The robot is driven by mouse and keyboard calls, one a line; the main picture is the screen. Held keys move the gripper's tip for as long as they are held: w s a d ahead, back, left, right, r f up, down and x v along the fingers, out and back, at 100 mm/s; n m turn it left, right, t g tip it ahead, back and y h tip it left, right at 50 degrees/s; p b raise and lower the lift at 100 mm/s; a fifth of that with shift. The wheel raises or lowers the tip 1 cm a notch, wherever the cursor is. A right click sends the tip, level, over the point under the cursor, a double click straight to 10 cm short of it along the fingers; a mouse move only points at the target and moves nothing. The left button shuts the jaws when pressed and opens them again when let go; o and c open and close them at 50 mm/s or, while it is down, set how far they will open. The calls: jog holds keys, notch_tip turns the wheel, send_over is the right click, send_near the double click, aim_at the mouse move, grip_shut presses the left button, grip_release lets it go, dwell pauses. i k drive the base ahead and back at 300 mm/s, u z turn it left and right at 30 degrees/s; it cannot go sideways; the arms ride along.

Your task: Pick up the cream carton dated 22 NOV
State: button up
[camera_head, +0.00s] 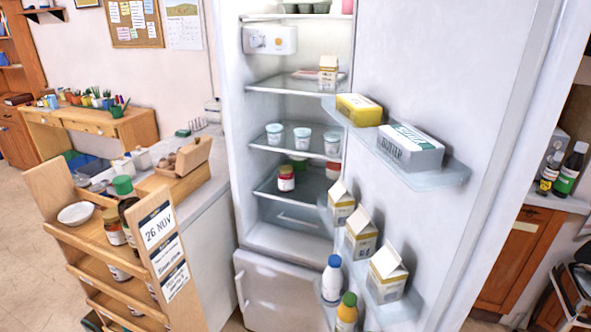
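Three white-and-yellow gable-top cartons stand in the lower shelf of the open fridge door: a far carton (341,203), a middle carton (360,234) and a near carton (387,273). A similar small carton (328,72) stands on an upper shelf inside the fridge. Dark marks show on the front of the middle carton, but they are too small to read surely. I cannot tell which carton, if any, is dated 22 NOV. My gripper is not in view.
The fridge door (460,80) stands wide open at right. A yellow pack (358,109) and a butter pack (410,147) lie on its upper shelf. Bottles (332,279) stand below the cartons. A wooden rack (160,235) with a 26 NOV sign stands at left front.

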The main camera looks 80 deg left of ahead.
aim_at(387, 276)
jog(key=k, duration=1.05)
jog(key=u, duration=1.55)
